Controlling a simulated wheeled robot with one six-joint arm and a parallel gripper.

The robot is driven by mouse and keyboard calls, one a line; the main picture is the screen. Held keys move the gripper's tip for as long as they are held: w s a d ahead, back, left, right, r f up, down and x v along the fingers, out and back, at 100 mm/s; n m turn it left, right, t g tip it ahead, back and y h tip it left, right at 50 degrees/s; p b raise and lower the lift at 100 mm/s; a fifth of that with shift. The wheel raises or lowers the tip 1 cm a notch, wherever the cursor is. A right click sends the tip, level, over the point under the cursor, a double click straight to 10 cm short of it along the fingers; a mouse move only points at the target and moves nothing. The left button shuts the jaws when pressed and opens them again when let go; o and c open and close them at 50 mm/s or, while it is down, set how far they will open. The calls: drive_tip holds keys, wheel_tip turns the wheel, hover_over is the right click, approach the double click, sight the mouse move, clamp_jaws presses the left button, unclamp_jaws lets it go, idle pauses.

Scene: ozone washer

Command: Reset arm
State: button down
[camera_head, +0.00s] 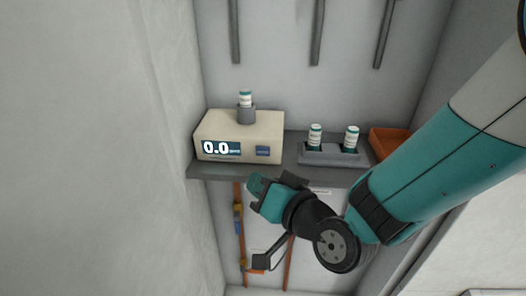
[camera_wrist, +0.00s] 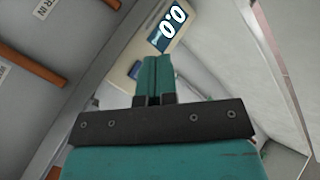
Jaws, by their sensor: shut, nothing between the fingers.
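My gripper (camera_head: 257,187) is in front of and just below the shelf, under the beige device. In the wrist view its teal fingers (camera_wrist: 153,76) are together with nothing between them. My teal and white arm comes in from the right of the head view.
A grey shelf (camera_head: 215,170) holds a beige device (camera_head: 242,124) reading 0.0, which also shows in the wrist view (camera_wrist: 178,22). A vial (camera_head: 246,98) stands in its top holder. Two vials (camera_head: 315,135) (camera_head: 351,139) stand in a grey rack (camera_head: 333,159). An orange tray (camera_head: 392,140) is at right. Pipes (camera_head: 240,222) run below.

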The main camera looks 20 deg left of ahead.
drive_tip(key=d+r+n+g+h+p, duration=0.2)
drive_tip(key=d+r+g+h+p, duration=0.15)
drive_tip(key=d+r, duration=0.55)
drive_tip(key=s+d+r+g+h+p, duration=0.2)
drive_tip(key=s+d, duration=0.4)
drive_tip(key=d, duration=0.3)
drive_tip(key=s+d+r+g+h+p, duration=0.3)
drive_tip(key=s+d, duration=0.4)
drive_tip(key=d, duration=0.3)
wheel_tip(320, 180, up, 2)
drive_tip(key=shift+d+r+n+h, duration=0.15)
drive_tip(key=shift+n+h, duration=0.15)
drive_tip(key=shift+h, duration=0.35)
